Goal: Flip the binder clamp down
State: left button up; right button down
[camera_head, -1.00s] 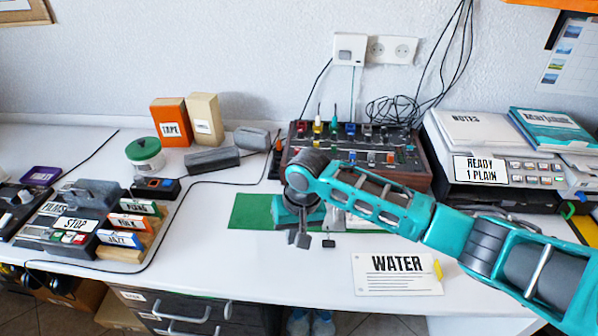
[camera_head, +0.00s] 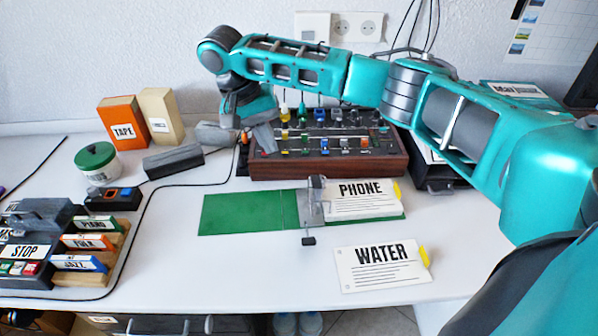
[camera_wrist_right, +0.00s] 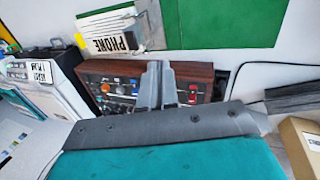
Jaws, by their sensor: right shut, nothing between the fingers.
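A green binder board (camera_head: 240,212) lies flat on the white desk. Its grey metal clamp (camera_head: 312,206) sits by the left end of the PHONE card (camera_head: 362,197), with an upright part behind and a black-tipped lever (camera_head: 308,240) reaching past the board's front edge. I cannot tell how firmly the clamp holds the card. The clamp (camera_wrist_right: 150,22) and green board (camera_wrist_right: 225,22) also show in the right wrist view. My right gripper (camera_head: 262,137) is shut and empty, above the left side of the control panel, behind and left of the clamp. My left gripper is not in view.
The control panel (camera_head: 325,166) with several knobs stands behind the board. A WATER card (camera_head: 383,267) lies in front. Left are a green-lidded jar (camera_head: 97,165), a grey block (camera_head: 173,161), card racks and a cable.

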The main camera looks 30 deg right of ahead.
jog(key=s+d+f+b, duration=0.1)
jog(key=s+d+f, duration=0.2)
jog(key=d+f, duration=0.3)
jog(key=shift+s+f, duration=0.15)
jog(key=shift+f, duration=2)
